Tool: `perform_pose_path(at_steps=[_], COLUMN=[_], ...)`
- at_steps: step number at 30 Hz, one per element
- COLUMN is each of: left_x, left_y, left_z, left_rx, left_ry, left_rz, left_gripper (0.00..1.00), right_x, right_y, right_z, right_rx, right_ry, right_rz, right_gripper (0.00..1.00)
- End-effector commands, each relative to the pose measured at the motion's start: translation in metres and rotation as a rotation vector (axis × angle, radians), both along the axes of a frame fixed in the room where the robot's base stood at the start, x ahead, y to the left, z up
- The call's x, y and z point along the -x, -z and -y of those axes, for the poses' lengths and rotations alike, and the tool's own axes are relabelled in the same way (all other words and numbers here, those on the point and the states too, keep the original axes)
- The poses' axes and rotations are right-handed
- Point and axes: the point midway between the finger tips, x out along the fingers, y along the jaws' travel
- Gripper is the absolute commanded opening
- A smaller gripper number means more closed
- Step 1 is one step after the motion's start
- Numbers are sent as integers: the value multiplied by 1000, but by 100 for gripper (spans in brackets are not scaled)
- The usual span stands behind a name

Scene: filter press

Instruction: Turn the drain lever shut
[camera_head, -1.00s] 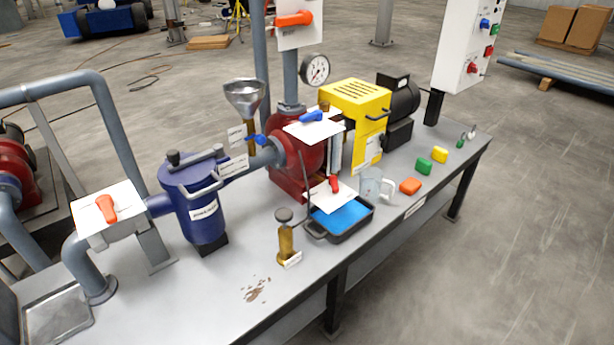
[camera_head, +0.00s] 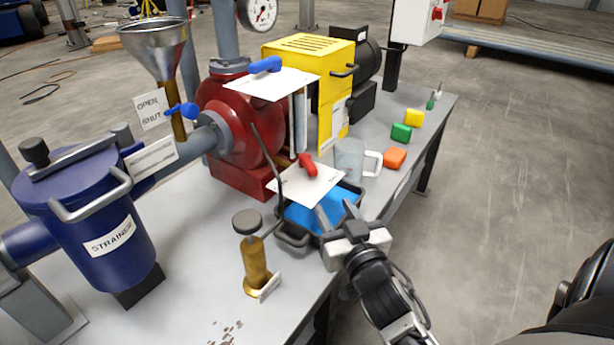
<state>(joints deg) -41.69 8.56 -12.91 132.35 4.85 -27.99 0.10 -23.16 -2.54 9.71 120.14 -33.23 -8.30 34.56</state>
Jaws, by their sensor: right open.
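The drain lever appears to be the small red lever (camera_head: 307,165) on a white plate (camera_head: 308,184) above the drip tray, at the foot of the red pump (camera_head: 240,125). The writing on the plate is too small to read. The black tray (camera_head: 292,238) holds a blue pad (camera_head: 300,217). My right gripper (camera_head: 336,210) is open and empty. It shows over the tray's near right side, below and right of the lever and apart from it. Its fingers point up toward the plate. My left gripper is out of view.
A brass post with a dark knob (camera_head: 255,262) stands left of the tray. A clear jug (camera_head: 350,160) and orange (camera_head: 395,158), green (camera_head: 401,132) and yellow (camera_head: 414,117) blocks stand to the right. A bent dark rod (camera_head: 271,165) runs left of the plate. The bench front is mostly clear.

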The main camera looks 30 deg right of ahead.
Motion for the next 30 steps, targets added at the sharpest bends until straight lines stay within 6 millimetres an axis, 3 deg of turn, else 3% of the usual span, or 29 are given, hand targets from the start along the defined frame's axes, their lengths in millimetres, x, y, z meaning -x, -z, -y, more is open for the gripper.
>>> perform_pose_path(at_steps=[18, 24, 30], left_x=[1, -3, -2], left_y=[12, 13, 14], left_z=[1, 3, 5], left_rx=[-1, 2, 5], left_ry=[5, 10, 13], left_rz=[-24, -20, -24], left_gripper=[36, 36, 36], right_x=[-120, -141, -146], right_y=[-2, -2, -2], right_z=[31, 36, 38], right_rx=[3, 2, 3], right_ry=[0, 0, 0], right_rz=[0, 0, -2], right_gripper=[42, 42, 42])
